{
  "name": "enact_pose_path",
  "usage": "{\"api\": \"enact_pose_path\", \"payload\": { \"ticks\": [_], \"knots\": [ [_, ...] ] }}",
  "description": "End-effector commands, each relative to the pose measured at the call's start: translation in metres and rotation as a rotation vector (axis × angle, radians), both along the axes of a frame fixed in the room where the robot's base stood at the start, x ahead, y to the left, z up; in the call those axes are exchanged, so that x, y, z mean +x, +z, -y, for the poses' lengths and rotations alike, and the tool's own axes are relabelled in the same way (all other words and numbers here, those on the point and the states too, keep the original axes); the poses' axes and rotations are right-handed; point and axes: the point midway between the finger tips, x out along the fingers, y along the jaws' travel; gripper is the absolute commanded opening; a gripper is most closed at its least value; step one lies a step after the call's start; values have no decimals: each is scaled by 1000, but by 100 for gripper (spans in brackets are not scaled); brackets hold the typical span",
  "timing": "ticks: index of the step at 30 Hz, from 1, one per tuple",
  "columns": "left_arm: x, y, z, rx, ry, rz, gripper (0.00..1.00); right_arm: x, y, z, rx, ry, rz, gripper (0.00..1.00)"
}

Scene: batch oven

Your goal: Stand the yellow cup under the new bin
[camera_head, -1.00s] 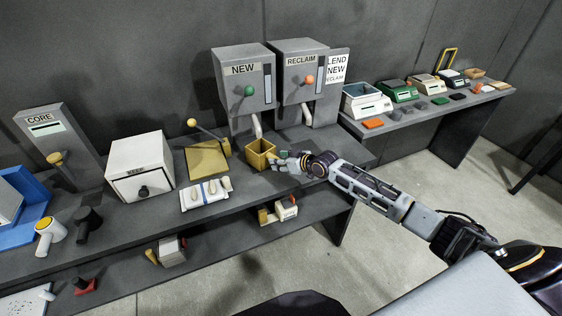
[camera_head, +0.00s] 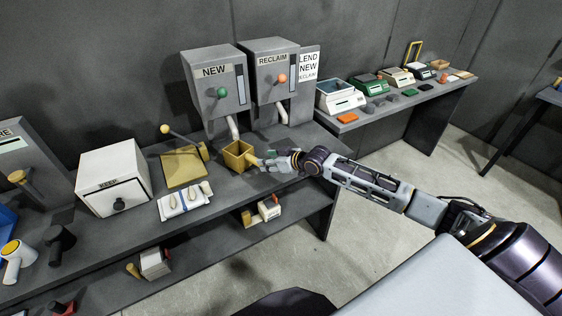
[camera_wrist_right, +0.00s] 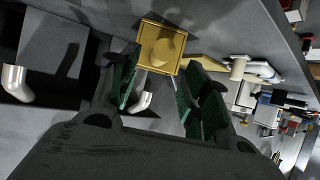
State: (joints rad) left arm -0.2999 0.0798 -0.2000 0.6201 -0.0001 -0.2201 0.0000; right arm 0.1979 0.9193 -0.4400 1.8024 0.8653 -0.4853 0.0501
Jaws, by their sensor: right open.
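The yellow cup (camera_head: 238,156) stands on the grey bench, just in front of and below the spout (camera_head: 233,128) of the bin labelled NEW (camera_head: 213,85). It looks close to upright. My right gripper (camera_head: 266,160) is just right of the cup at low height. In the wrist view the right gripper (camera_wrist_right: 160,78) is open, its green-padded fingers spread, with the yellow cup (camera_wrist_right: 160,46) at the far end of the gap between them. I cannot tell whether a finger touches it. My left gripper is not in view.
The RECLAIM bin (camera_head: 273,82) stands right of NEW, its spout close to my gripper. A yellow press with a lever (camera_head: 182,166) is left of the cup, with a white tray (camera_head: 184,200) in front. Scales (camera_head: 341,97) line the right table.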

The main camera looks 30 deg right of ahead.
Motion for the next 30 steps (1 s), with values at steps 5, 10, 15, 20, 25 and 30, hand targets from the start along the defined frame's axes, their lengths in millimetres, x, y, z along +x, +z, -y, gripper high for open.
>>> {"api": "enact_pose_path", "payload": {
  "ticks": [5,10,15,20,25,30],
  "knots": [
    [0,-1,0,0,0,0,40,-13,7,6,-1,0,-1,47],
    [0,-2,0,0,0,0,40,-25,13,11,-2,0,-1,47],
    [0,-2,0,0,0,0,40,-34,19,16,-2,0,-1,47],
    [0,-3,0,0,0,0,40,-42,24,20,-2,0,0,47],
    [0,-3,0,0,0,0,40,-48,28,22,0,0,-1,47],
    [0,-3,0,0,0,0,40,-51,30,23,0,1,-1,47]
  ]
}}
